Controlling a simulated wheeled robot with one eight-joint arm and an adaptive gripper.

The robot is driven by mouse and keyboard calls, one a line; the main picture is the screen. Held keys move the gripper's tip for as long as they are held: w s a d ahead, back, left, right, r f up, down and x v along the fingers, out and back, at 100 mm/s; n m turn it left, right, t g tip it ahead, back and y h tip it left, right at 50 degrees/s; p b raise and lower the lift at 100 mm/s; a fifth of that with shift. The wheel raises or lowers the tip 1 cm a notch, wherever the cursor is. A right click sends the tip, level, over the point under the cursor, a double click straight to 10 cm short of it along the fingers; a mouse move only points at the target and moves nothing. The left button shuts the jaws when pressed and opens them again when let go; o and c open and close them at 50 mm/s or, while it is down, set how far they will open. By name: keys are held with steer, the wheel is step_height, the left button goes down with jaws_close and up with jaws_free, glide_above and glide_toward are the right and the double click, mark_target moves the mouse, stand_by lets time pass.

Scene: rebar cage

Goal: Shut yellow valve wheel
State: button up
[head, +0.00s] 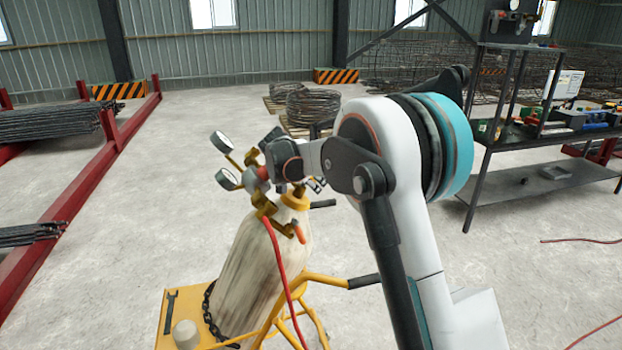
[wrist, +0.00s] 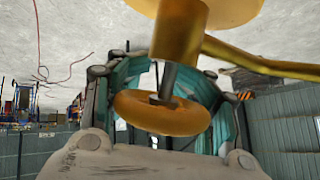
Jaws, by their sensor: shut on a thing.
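The valve wheel (wrist: 162,113) is a round orange-yellow handwheel on a dark stem below a brass valve body (wrist: 180,35) in the wrist view. My gripper (wrist: 166,86) is shut on the wheel, with a grey finger on each side of its rim and the pale palm just beneath it. In the head view my wrist (head: 312,160) is over the top of a tall, worn cream gas cylinder (head: 258,265). My arm and the brass fittings hide the wheel there. Two round gauges (head: 227,179) on the regulator sit left of my wrist.
The cylinder leans on a yellow cart (head: 176,312) with a chain and a red hose (head: 279,258). A dark shelf rack (head: 541,185) stands at right, red rebar racks (head: 84,190) at left. Wire coils (head: 312,104) lie behind. Open concrete floor surrounds the cart.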

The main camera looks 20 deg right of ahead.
steer(key=shift+s+m+g, duration=0.1)
steer(key=shift+m+g, duration=0.3)
steer(key=o, duration=1.1)
steer(key=v, duration=1.2)
steer(key=shift+a+f, duration=0.1)
steer(key=shift+a, duration=0.05)
steer(key=shift+c, duration=0.6)
